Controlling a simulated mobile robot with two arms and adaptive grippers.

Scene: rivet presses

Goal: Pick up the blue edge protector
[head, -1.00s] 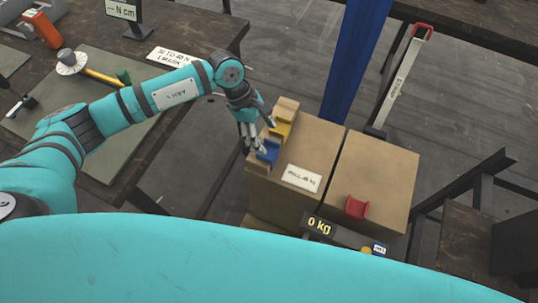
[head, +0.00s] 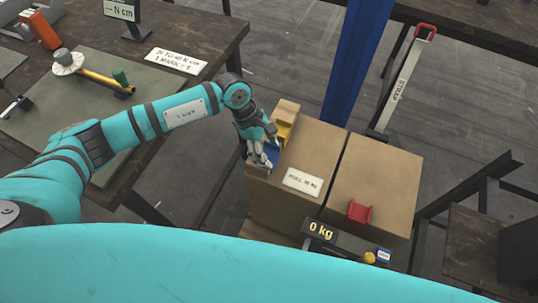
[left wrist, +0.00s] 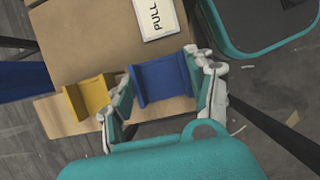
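The blue edge protector (head: 271,153) sits on the left edge of the left cardboard box (head: 306,150), partly hidden by my left gripper (head: 262,150) in the head view. In the left wrist view the blue edge protector (left wrist: 162,80) lies between the two fingers of my left gripper (left wrist: 161,78). The fingers stand apart, one on each side and close to its ends; I cannot tell whether they touch it. My right gripper is not in view.
A yellow edge protector (left wrist: 88,97) sits close beside the left finger. A red one (head: 360,211) lies on the right box (head: 375,180). A scale display (head: 320,229) reads 0 kg. A blue post (head: 355,60) rises behind the boxes. A dark workbench (head: 215,45) stands left.

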